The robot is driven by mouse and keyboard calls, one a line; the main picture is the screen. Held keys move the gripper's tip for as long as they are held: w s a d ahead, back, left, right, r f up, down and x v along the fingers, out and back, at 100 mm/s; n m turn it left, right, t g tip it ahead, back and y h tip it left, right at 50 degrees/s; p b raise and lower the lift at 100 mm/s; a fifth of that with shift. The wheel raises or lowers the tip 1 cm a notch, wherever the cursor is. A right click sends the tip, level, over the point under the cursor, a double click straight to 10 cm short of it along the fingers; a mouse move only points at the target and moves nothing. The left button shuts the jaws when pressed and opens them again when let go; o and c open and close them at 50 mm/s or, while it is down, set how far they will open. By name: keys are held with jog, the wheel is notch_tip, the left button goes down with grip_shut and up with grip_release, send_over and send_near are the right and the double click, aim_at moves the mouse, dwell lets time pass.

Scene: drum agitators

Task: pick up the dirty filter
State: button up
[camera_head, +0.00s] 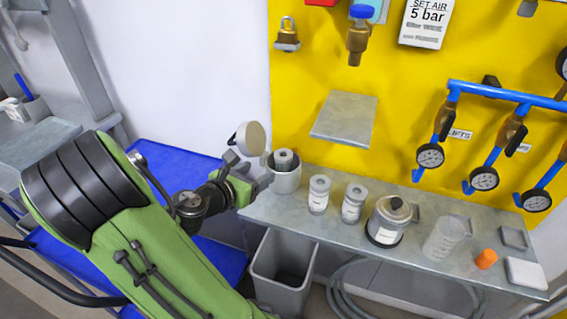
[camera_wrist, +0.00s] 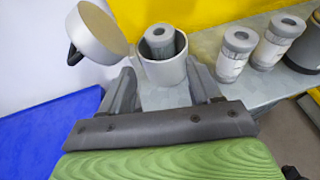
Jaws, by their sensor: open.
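A grey cylindrical filter (camera_head: 284,158) with a hole in its top stands inside an open white cup-shaped housing (camera_head: 287,182) at the left end of the metal shelf. In the wrist view the filter (camera_wrist: 160,41) rises above the rim of the housing (camera_wrist: 163,72). My gripper (camera_head: 254,172) is at the housing's left side in the head view. In the wrist view my gripper (camera_wrist: 164,82) is open, its fingers on either side of the housing's near part. Whether they touch it I cannot tell. Two paler filters with labels (camera_head: 319,194) (camera_head: 353,203) stand to the right on the shelf.
A round beige lid (camera_head: 251,137) is swung up at the housing's left. A labelled metal pot (camera_head: 386,222), a clear beaker (camera_head: 443,238), an orange cap (camera_head: 486,259) and a white block (camera_head: 525,273) stand further right. A grey bin (camera_head: 283,270) stands below the shelf.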

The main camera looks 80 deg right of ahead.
aim_at(278, 160)
jog(key=p+x, duration=0.2)
jog(key=x, duration=1)
jog(key=shift+s+d, duration=0.15)
jog(key=shift+d, duration=0.1)
jog(key=shift+a+r, duration=0.1)
jog(key=c, duration=0.7)
